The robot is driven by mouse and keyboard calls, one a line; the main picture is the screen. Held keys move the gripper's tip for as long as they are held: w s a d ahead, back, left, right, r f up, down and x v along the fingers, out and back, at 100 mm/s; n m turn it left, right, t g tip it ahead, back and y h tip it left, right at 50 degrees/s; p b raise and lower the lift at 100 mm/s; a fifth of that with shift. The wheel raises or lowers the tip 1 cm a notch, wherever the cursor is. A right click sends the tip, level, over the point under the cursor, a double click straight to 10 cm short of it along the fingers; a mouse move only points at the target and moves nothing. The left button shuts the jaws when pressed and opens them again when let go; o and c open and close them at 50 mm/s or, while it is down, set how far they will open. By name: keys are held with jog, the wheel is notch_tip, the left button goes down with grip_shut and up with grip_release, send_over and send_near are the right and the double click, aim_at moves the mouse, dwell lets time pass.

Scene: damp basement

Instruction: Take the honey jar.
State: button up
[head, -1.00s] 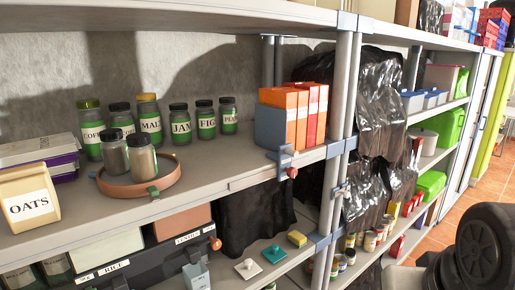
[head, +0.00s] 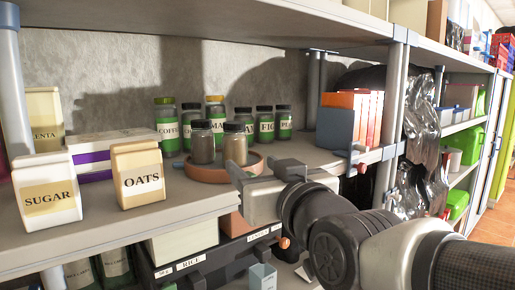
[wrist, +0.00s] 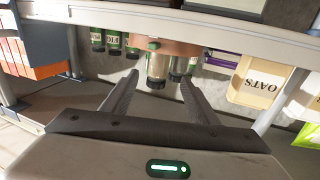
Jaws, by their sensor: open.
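No jar label that I can read says honey. Two glass jars with dark lids stand on a round terracotta turntable (head: 192,174): a left jar (head: 202,145) and a right jar (head: 235,146), no label readable on either. Behind them stands a row of green-labelled jars, including coffee (head: 166,130), malt, partly hidden, and figs (head: 265,126). One label in the row is covered by the right jar. My gripper (head: 238,174) is open and empty at the shelf's front edge, just in front of the turntable. The upside-down wrist view shows a turntable jar (wrist: 157,66) beyond the open fingers (wrist: 157,92).
Sugar (head: 48,192) and oats (head: 138,178) containers stand left of the turntable. Orange and red folders in a blue-grey holder (head: 337,128) stand to the right. An upper shelf (head: 230,18) hangs above. Boxes and a rice-labelled bin (head: 190,262) sit below.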

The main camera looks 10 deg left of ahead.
aim_at(239, 149)
jog(key=x, duration=0.7)
jog(key=shift+w+a+f+p, duration=0.1)
jog(key=shift+w+a+p, duration=0.1)
jog(key=shift+w+p, duration=0.2)
jog(key=x, duration=0.3)
jog(key=p+x, duration=0.1)
jog(key=x, duration=0.1)
jog(key=shift+w+a+r, duration=0.1)
jog(key=shift+w+r, duration=0.2)
jog(key=shift+r, duration=0.1)
jog(key=c, duration=0.9)
jog(key=shift+r, duration=0.1)
jog(key=shift+c, duration=1)
